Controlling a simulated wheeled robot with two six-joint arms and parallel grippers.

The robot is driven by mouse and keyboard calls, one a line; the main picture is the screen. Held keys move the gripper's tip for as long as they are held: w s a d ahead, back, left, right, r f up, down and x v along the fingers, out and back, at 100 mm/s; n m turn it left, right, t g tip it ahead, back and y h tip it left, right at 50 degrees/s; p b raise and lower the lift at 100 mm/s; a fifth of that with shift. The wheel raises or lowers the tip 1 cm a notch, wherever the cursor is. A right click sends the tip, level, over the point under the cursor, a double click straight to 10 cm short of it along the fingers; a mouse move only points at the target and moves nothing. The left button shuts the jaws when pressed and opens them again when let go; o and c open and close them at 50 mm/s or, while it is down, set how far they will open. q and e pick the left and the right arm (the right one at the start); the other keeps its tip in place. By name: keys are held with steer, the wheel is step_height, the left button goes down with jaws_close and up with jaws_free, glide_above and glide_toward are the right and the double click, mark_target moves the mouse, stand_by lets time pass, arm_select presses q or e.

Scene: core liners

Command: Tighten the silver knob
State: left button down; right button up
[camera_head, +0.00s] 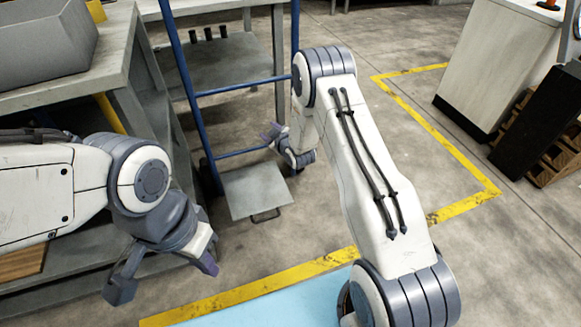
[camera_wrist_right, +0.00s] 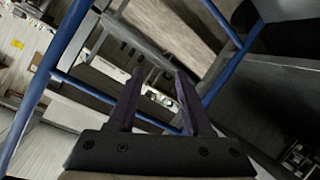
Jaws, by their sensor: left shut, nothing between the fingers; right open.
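I cannot make out the silver knob in either view. My left gripper (camera_head: 208,264) is at the lower left of the head view, in front of the grey workbench; its purple fingers are together with nothing between them. My right gripper (camera_head: 270,132) reaches away beside the blue metal frame (camera_head: 183,82), its far end small in the head view. In the right wrist view the right gripper (camera_wrist_right: 159,76) shows two dark purple fingers apart and empty, with blue bars of the frame beyond on both sides.
A grey workbench (camera_head: 112,70) with a grey bin (camera_head: 45,45) stands at the left. A grey metal plate (camera_head: 255,190) sits low at the frame. A white cabinet (camera_head: 490,65) and wooden pallet (camera_head: 558,160) stand at the right. The floor between, marked by yellow lines, is clear.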

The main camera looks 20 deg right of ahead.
steer(key=s+d+f+t+h+b, duration=0.15)
steer(key=d+f+b, duration=0.3)
steer(key=f, duration=0.45)
steer(key=s+d+f+t+b, duration=0.2)
steer(key=d+f+t+b, duration=0.15)
steer(key=d+f, duration=0.4)
arm_select(q)
step_height(320, 180, down, 16)
steer(key=b, duration=0.5)
arm_select(e)
steer(key=w+a+f, duration=0.1)
steer(key=w+a, duration=0.1)
steer(key=w, duration=0.8)
steer(key=shift+w+f+g, duration=0.2)
steer(key=shift+g, duration=0.1)
jaws_close()
